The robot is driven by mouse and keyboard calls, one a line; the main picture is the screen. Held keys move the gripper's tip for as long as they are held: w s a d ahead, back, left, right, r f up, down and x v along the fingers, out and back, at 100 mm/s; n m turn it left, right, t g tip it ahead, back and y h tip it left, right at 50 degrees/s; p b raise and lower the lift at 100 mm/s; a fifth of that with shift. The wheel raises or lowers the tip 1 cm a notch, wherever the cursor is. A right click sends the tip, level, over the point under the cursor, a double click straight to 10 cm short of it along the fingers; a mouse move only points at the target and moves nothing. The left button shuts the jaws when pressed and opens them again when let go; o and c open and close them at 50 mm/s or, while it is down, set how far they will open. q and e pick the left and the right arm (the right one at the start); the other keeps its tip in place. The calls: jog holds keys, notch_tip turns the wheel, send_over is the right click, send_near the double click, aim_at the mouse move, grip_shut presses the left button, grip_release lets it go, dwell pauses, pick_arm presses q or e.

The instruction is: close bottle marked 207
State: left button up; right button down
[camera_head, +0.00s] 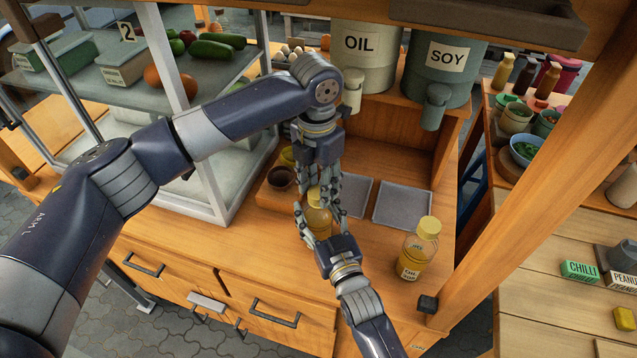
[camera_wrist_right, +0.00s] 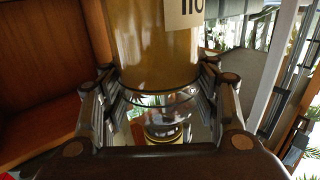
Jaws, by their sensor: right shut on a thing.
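An amber oil bottle (camera_head: 319,219) with a yellow top stands between my two grippers, partly hidden by their fingers. My right gripper (camera_head: 316,232) comes from below and is shut on this bottle's body. In the right wrist view the amber bottle (camera_wrist_right: 152,45) fills the space between the fingers (camera_wrist_right: 160,100), and its pale label is cut off by the frame. My left gripper (camera_head: 318,190) points down over the bottle, its fingers beside the yellow top; whether they grip it is unclear. A second amber bottle (camera_head: 417,254) with a yellow cap stands upright on the right; its label's number is too small to read surely.
Two grey trays (camera_head: 402,203) lie behind the bottles. A small dark bowl (camera_head: 280,178) sits in a wooden holder to the left. OIL (camera_head: 366,70) and SOY (camera_head: 440,80) dispensers stand at the back. A wooden post (camera_head: 520,190) rises on the right.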

pick_arm(q)
jog(key=shift+o, duration=1.3)
jog(key=shift+r, duration=2.3)
jog(key=shift+c, duration=0.3)
